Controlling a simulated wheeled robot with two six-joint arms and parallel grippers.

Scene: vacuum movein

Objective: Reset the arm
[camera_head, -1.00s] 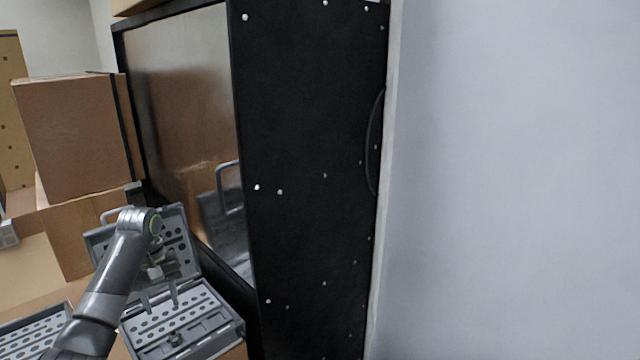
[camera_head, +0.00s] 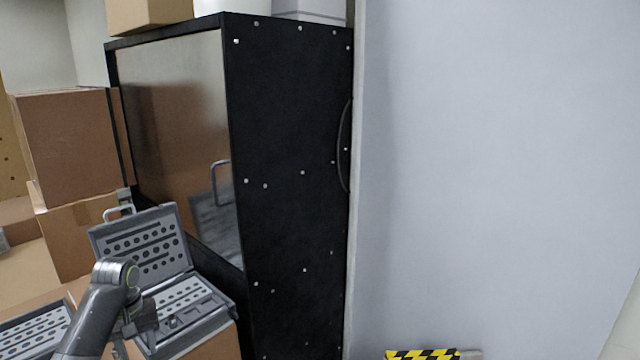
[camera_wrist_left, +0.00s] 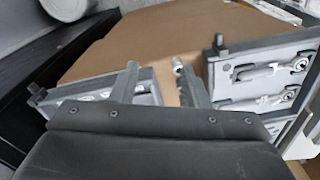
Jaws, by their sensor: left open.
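My left arm comes in from the lower left in the head view, and its gripper, partly hidden, is low beside the open grey tool case (camera_head: 192,308). In the left wrist view my left gripper (camera_wrist_left: 158,85) has its two fingers apart with nothing between them. Brown cardboard (camera_wrist_left: 150,45) lies beyond the fingers, with grey case trays to the left and right. The right gripper is not in view.
A black cabinet (camera_head: 290,200) with a glossy front stands right of the case. Cardboard boxes (camera_head: 75,145) are stacked at the left. A large pale panel (camera_head: 480,180) fills the right. A second grey tray (camera_head: 40,330) lies at lower left.

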